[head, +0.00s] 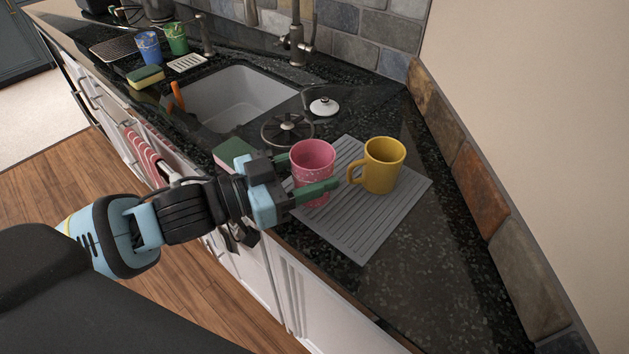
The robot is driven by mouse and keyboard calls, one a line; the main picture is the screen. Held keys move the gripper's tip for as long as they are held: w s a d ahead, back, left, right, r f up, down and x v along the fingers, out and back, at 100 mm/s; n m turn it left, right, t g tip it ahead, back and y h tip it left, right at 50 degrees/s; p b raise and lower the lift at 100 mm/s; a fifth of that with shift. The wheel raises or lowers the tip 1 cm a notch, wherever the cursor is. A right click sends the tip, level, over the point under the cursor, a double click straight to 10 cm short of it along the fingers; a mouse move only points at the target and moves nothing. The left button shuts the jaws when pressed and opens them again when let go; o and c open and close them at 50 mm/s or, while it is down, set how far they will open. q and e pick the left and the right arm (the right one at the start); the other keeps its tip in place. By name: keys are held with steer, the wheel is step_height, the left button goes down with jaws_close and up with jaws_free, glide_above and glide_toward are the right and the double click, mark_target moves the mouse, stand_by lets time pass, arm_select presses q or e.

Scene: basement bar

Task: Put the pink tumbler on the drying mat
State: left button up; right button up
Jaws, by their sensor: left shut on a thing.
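The pink tumbler (312,160) is upright at the left part of the grey ribbed drying mat (358,237). My left gripper (308,175) is shut on the tumbler, one green finger in front of it and one at its far side. The tumbler's base is partly hidden by the near finger, so I cannot tell whether it touches the mat. A yellow mug (384,166) stands on the mat just right of the tumbler, its handle towards it. My right gripper is not in view.
A sink (232,98) with a faucet (297,40) lies behind. A black round strainer (287,130), a white lid (323,107) and a green sponge (233,152) are near the mat. Blue (148,47) and green (176,38) tumblers stand far left. The mat's front part is clear.

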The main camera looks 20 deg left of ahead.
arm_select(q)
steer(key=shift+w+d, duration=0.1)
steer(key=shift+w, duration=0.05)
steer(key=shift+w+d, duration=0.1)
steer(key=shift+w, duration=0.1)
step_height(320, 180, down, 4)
steer(key=shift+r, duration=0.25)
steer(key=o, duration=1.1)
